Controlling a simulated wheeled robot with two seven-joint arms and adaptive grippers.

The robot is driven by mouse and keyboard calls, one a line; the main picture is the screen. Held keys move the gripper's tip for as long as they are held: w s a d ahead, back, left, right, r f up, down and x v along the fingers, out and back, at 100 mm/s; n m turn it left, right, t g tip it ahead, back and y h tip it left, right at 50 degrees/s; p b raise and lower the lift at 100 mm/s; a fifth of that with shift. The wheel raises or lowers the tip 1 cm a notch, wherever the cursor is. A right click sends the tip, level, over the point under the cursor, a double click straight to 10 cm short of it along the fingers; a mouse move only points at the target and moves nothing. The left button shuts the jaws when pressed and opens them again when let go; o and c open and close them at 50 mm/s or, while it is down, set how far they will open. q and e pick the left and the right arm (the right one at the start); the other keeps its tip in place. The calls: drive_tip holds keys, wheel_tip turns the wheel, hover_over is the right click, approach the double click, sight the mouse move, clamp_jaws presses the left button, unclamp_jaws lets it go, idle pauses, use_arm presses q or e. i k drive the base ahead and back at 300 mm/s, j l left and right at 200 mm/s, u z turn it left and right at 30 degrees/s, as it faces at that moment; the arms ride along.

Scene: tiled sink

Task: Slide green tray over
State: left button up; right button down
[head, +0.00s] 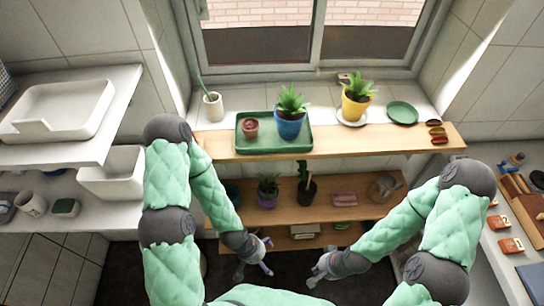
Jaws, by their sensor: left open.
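The green tray (266,145) is a rectangle lying flat on the top wooden shelf (370,143) below the window, left of the shelf's middle. On it stand a green plant in a blue pot (290,128) and a small reddish-brown pot (251,128). My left gripper (255,268) is open and empty, well below and in front of the tray. My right gripper (317,271) is also low, to the right of the left one; its fingers look apart and empty. Neither gripper touches the tray.
A yellow potted plant (355,105) on a white saucer, a green round plate (403,113) and small dark red items (438,132) stand right of the tray. A white pot (213,106) stands to its left.

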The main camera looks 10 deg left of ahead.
sight(267, 141)
drive_tip(key=k+u, duration=0.4)
drive_tip(key=j+u, duration=0.3)
drive_tip(key=k+j+u, duration=0.1)
drive_tip(key=u, duration=0.15)
